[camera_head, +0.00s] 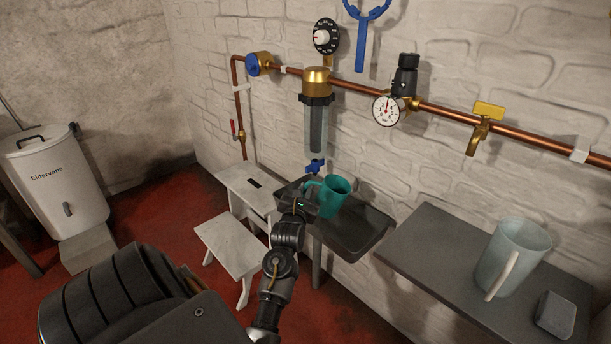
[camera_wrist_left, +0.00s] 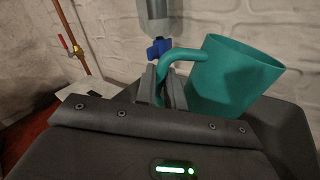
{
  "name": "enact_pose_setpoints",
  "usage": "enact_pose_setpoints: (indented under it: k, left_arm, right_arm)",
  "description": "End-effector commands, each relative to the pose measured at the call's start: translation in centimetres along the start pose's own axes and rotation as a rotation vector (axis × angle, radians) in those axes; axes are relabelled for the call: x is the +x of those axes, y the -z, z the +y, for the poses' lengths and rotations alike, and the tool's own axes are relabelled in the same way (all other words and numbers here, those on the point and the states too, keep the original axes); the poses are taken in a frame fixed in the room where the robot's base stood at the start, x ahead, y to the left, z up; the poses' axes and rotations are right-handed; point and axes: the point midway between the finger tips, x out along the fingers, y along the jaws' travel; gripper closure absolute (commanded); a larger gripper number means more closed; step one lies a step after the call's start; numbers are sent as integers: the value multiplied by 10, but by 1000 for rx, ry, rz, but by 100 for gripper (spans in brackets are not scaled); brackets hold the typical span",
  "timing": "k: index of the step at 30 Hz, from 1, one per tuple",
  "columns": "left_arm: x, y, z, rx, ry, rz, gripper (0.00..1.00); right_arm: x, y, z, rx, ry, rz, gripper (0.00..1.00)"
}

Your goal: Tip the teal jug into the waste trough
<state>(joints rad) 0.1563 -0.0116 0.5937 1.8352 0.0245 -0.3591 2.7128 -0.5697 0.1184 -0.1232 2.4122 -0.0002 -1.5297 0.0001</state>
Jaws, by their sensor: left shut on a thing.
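The teal jug (camera_head: 333,196) is in the middle of the head view, over the dark trough (camera_head: 362,236) fixed against the wall. My left gripper (camera_head: 309,196) is shut on the jug's handle, on the jug's left side. In the left wrist view the jug (camera_wrist_left: 232,78) leans a little to the right, and the left gripper's fingers (camera_wrist_left: 161,88) sit on either side of its handle. The inside of the jug is hidden, so I cannot tell what it holds. The right gripper is out of view.
A filter housing (camera_head: 316,125) with a blue tap (camera_head: 315,166) hangs just above the jug. A grey shelf (camera_head: 425,240) at the right bears a pale jug (camera_head: 513,258) and a grey block (camera_head: 555,314). A white step stool (camera_head: 231,246) stands left of the trough.

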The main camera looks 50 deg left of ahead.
Motion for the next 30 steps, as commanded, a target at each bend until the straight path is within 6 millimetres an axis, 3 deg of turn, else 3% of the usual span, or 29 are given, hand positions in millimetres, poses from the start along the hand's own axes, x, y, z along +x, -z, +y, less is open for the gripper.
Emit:
enact_pose_setpoints:
  k: [12,30]
  left_arm:
    - [-1,27,-16,-270,-2,20,100]
    - [-1,32,-20,-337,-1,24,100]
  right_arm:
    - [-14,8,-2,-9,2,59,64]
    - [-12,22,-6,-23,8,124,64]
